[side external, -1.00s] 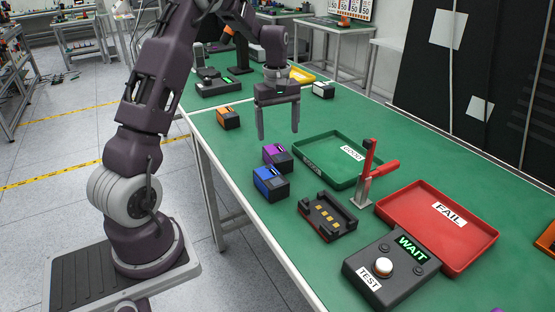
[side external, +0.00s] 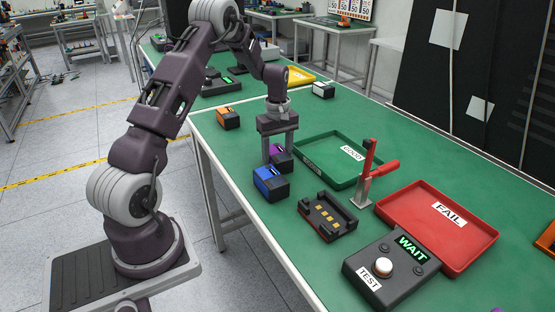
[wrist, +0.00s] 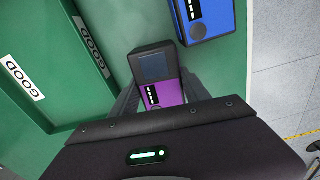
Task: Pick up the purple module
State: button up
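The purple module (side external: 280,163), a small dark block with a purple top, sits on the green table. In the wrist view the purple module (wrist: 170,92) lies between the two fingers, its dark end pointing away from my gripper. My gripper (side external: 278,156) points down over it, with one finger on each side. The fingers look open, and I see no clear contact. The near finger and the palm hide part of the module in the side view.
A blue module (side external: 270,183) stands close beside the purple one. The green GOOD tray (side external: 312,166) is to the right, and a black fixture (side external: 327,216) with a red-handled clamp (side external: 369,165) is in front. An orange module (side external: 228,118) stands farther back.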

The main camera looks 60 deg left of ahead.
aim_at(278, 152)
jog(key=c, duration=0.7)
notch_tip(278, 152, up, 10)
jog(key=shift+r, duration=0.1)
jog(key=shift+c, duration=0.2)
